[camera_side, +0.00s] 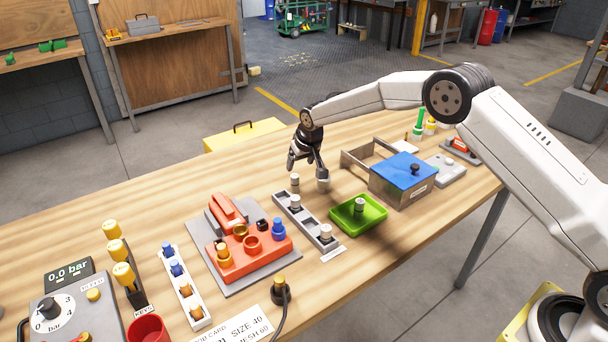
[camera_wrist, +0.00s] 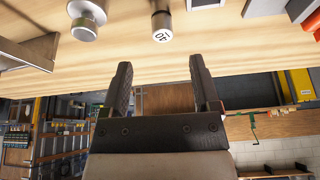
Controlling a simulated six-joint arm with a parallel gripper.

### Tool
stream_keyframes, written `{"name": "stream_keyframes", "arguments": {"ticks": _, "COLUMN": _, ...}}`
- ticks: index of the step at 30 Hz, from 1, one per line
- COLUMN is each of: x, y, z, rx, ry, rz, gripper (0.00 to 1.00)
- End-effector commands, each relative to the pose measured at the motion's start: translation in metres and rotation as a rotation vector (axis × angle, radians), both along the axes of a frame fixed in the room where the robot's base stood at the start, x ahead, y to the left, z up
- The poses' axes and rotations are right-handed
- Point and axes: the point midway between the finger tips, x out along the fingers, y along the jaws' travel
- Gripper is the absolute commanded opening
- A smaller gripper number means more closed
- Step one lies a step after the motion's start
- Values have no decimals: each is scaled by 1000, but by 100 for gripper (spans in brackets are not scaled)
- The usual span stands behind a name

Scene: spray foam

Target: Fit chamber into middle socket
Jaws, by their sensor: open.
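My gripper (camera_side: 305,162) is open and empty above the back of the bench. Its two dark fingers also show apart in the wrist view (camera_wrist: 206,85). In the wrist view, a grey cylinder marked 40 (camera_wrist: 162,32) and a rounder grey piece (camera_wrist: 84,28) lie beyond the fingers. The orange fixture (camera_side: 255,262) has a ring-shaped socket (camera_side: 251,243) in its middle.
A green tray (camera_side: 342,227) holds another grey cylinder (camera_side: 360,205). A metal box with a blue lid (camera_side: 400,170) stands right of it. A white rack (camera_side: 172,254) of blue and orange pieces lies left of the fixture. Bare bench lies in front of the tray.

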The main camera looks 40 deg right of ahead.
Motion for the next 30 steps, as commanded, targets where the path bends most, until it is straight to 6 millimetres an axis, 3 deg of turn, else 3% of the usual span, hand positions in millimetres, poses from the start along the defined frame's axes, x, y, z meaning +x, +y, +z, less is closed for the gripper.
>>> {"name": "stream_keyframes", "arguments": {"ticks": 30, "x": 12, "y": 0, "z": -29, "rx": 0, "ry": 0, "rz": 0, "gripper": 79}}
